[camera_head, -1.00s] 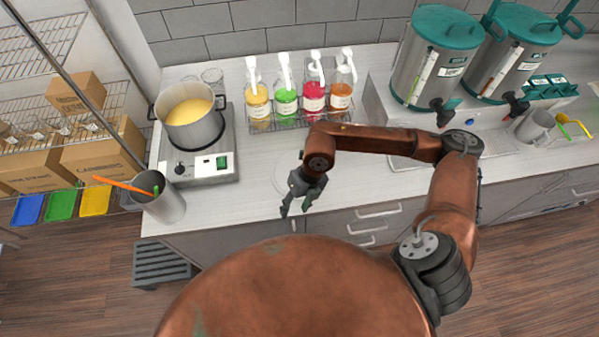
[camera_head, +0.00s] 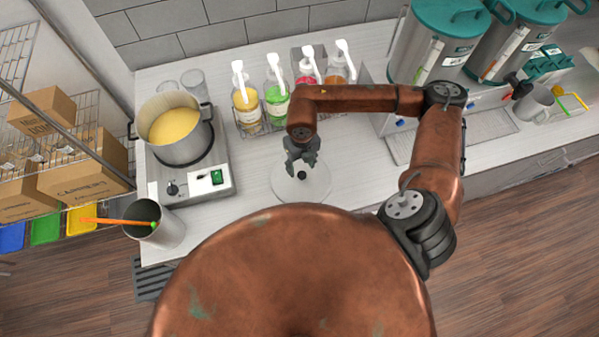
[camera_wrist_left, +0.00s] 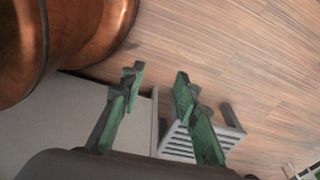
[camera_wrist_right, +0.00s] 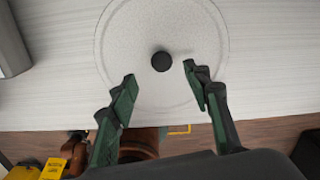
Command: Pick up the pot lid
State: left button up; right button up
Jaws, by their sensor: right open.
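The pot lid (camera_head: 301,187) is a clear round disc with a small black knob (camera_head: 301,175), lying flat on the counter. It also shows in the right wrist view (camera_wrist_right: 165,95), where its black knob (camera_wrist_right: 161,61) lies beyond and between the fingertips. My right gripper (camera_head: 301,163) is open and empty above the lid, and it shows in the right wrist view (camera_wrist_right: 158,88) with fingers apart. My left gripper (camera_wrist_left: 160,75) is open and empty in the left wrist view, over the floor and a grey slatted stool. The pot (camera_head: 178,140) holds yellow liquid on the burner.
The burner (camera_head: 195,182) stands left of the lid. Pump bottles (camera_head: 246,105) stand in a rack behind it. A metal cup (camera_head: 155,224) with an orange stick is at the counter's front left. Teal-lidded dispensers (camera_head: 440,45) stand at the back right. Bare counter surrounds the lid.

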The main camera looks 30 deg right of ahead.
aim_at(302, 175)
notch_tip(302, 175, down, 3)
jog(key=shift+s+r+p, duration=0.15)
jog(key=shift+p, duration=0.65)
notch_tip(302, 175, down, 2)
jog(key=shift+d+f+p, duration=0.1)
jog(key=shift+f+p, duration=0.1)
jog(key=shift+p, duration=0.15)
jog(key=shift+f, duration=0.45)
jog(key=c, duration=0.8)
pick_arm(q)
jog(key=shift+s+r, duration=1)
jog(key=shift+r, duration=0.2)
pick_arm(e)
grip_shut()
